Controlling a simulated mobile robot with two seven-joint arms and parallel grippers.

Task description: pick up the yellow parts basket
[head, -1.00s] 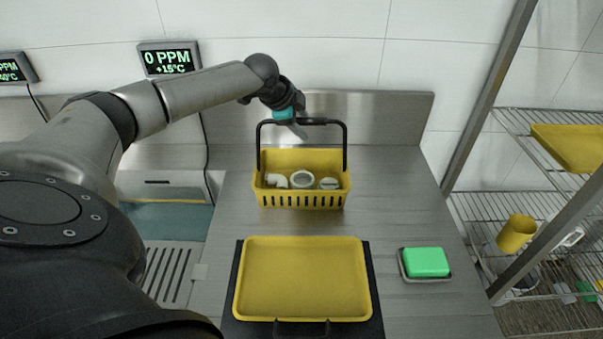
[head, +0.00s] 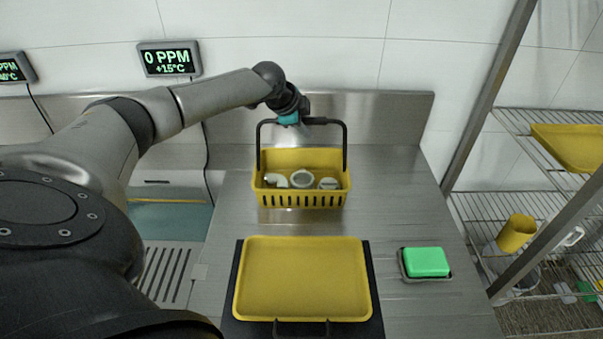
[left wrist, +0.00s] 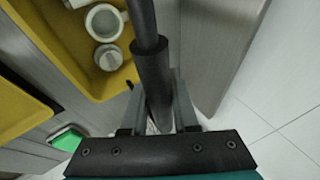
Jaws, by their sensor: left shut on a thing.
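The yellow parts basket (head: 301,199) stands upright on the steel counter, with its black handle (head: 346,150) raised. Several pale fittings (head: 302,179) lie inside it. My left gripper (head: 300,121) is at the top bar of the handle, left of its middle. In the left wrist view, my left gripper (left wrist: 158,105) has its two fingers on either side of the dark handle grip (left wrist: 153,80), shut on it. The basket (left wrist: 75,45) shows below with white fittings in it. My right gripper is not in view.
A yellow tray (head: 302,280) on a black mat lies in front of the basket. A green block (head: 426,262) in a small dish is at the right. A wire rack (head: 520,190) stands further right. The steel backsplash (head: 390,115) is behind the basket.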

